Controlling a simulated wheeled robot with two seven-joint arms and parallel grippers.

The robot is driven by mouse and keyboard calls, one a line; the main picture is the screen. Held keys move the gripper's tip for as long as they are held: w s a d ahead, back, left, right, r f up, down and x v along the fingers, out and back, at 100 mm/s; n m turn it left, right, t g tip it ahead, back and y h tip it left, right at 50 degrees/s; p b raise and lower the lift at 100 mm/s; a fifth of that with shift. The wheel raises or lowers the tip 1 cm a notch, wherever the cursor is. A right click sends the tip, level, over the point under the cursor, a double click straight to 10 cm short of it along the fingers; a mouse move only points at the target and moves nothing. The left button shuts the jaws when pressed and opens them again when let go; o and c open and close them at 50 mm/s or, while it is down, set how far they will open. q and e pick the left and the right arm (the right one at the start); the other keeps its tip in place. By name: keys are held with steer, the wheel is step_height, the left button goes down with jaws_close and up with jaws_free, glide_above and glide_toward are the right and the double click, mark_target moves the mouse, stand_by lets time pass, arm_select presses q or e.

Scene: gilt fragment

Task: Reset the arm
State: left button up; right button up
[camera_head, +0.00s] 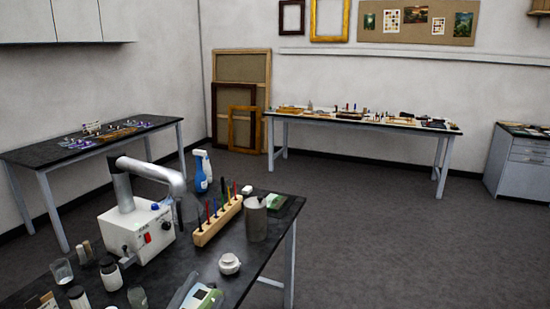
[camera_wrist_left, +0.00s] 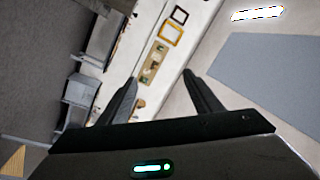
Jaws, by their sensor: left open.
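My left gripper (camera_wrist_left: 160,77) shows in the left wrist view, with its two dark fingers spread wide apart. Nothing is held between them. The view beyond the fingers is tilted and shows the far wall with its frames and pinboard (camera_wrist_left: 154,63), at a distance. In the head view I cannot make out either gripper clearly. My right gripper is in neither view.
A near dark-topped table (camera_head: 262,262) holds a white box with a grey duct (camera_head: 136,229), a wooden tool rack (camera_head: 217,222), a blue spray bottle (camera_head: 201,178), a grey canister (camera_head: 255,221) and jars. Other tables stand along the walls. The floor (camera_head: 385,235) at right is clear.

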arm_select(q)
steer(key=s+a+f+n+g+y, duration=0.35)
steer(key=s+f, duration=0.25)
steer(key=f, duration=0.2)
steer(key=s+a+f+n+g+y, duration=0.25)
steer(key=s+f+n+g, duration=0.2)
steer(key=f, duration=0.35)
steer(key=s+f+n+g, duration=0.1)
steer(key=s+f+g, duration=0.25)
steer(key=s, duration=0.45)
steer(key=s+f+n+g+h, duration=0.15)
steer(key=s+f, duration=0.25)
steer(key=s, duration=0.4)
steer(key=s+f+n+g+y, duration=0.1)
steer(key=s+f+g, duration=0.25)
steer(key=s, duration=0.45)
step_height(320, 180, down, 34)
steer(key=b, duration=0.5)
steer(key=s+a+f+g+b, duration=0.1)
steer(key=s+a+f+b, duration=0.2)
steer(key=s+f, duration=1.5)
step_height(320, 180, down, 4)
steer(key=shift+r+g+b, duration=0.1)
steer(key=shift+g+b, duration=0.25)
steer(key=shift+b, duration=0.65)
